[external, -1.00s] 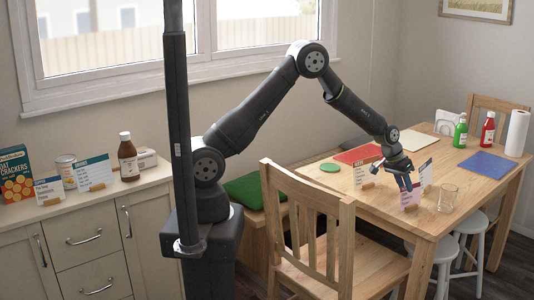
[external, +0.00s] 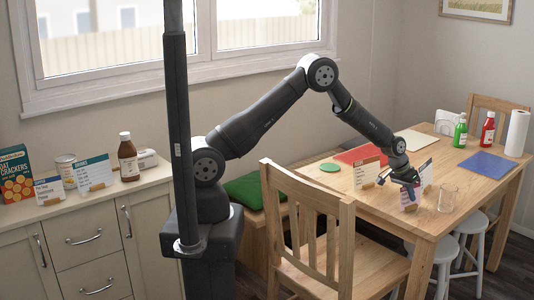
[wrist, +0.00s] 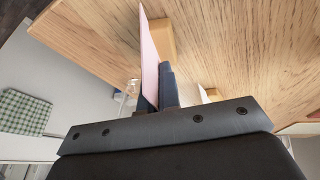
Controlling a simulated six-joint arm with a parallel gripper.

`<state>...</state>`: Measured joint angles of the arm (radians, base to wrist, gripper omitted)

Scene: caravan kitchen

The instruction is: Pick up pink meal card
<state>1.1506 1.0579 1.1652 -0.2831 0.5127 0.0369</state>
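The pink meal card (external: 407,201) stands upright in a small wooden holder (external: 411,209) near the front edge of the dining table. My gripper (external: 402,183) is down over its upper part and hides some of it. In the wrist view the pink card (wrist: 151,50) shows nearly edge-on, running down between my two dark fingers (wrist: 157,95). The fingers are close together, one against each face of the card. The card's wooden holder shows beyond it (wrist: 163,42), resting on the table.
Other cards in holders stand close by, one to the left (external: 367,173) and one behind on the right (external: 426,173). A clear glass (external: 448,197) stands just right of the card. A wooden chair (external: 310,225) is in front of the table.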

